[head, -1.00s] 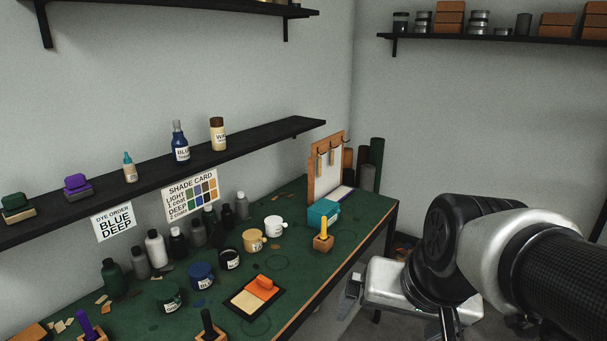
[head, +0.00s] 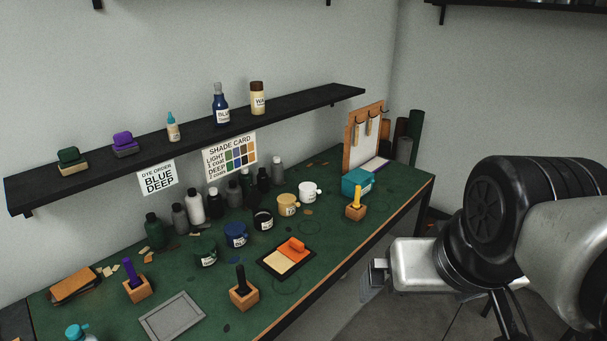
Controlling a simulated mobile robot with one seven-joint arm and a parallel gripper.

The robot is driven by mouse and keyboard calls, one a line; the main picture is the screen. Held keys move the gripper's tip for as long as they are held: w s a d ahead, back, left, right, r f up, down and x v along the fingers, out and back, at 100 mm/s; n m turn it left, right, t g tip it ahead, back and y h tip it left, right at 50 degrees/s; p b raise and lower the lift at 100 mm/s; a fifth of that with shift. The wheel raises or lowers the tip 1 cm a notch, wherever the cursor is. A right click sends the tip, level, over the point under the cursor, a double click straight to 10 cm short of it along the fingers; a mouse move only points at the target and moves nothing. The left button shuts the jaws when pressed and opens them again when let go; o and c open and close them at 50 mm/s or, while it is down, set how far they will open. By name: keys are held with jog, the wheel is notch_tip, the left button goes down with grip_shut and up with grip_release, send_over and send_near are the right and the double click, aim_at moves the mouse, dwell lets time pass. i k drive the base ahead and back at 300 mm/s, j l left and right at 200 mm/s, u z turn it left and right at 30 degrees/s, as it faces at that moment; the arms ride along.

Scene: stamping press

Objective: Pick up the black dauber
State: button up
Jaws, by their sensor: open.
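The black dauber (head: 241,278) stands upright in a small wooden block (head: 244,295) near the front edge of the green bench, with only its black handle showing above the block. My gripper (head: 373,276) is open and seems empty, out past the bench's front edge, to the right of the dauber and well apart from it. Its fingers are small and partly hidden in this view. My arm fills the right side of the picture.
A grey tray (head: 172,316) lies left of the dauber, and a purple dauber (head: 130,272) stands in its own block beyond it. A black-framed pad (head: 286,258) with an orange block lies to the right. Dye jars (head: 236,235) and bottles stand behind. A shelf (head: 200,139) overhangs the bench.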

aim_at(243, 290)
jog(key=i+u, duration=0.15)
jog(key=u, duration=0.25)
jog(key=i+j+u, duration=0.1)
jog(key=u, duration=0.25)
jog(key=i+u, duration=0.25)
jog(key=u, duration=0.15)
jog(key=k+j+z, duration=0.25)
jog(key=k+j, duration=0.15)
jog(key=k+j+z, duration=0.25)
jog(key=k, duration=0.4)
jog(key=i+l+u, duration=0.5)
jog(key=i+l, duration=0.15)
jog(key=i+l+u, duration=0.25)
jog(key=l, duration=0.2)
jog(key=i+l+u, duration=0.25)
jog(key=l, duration=0.2)
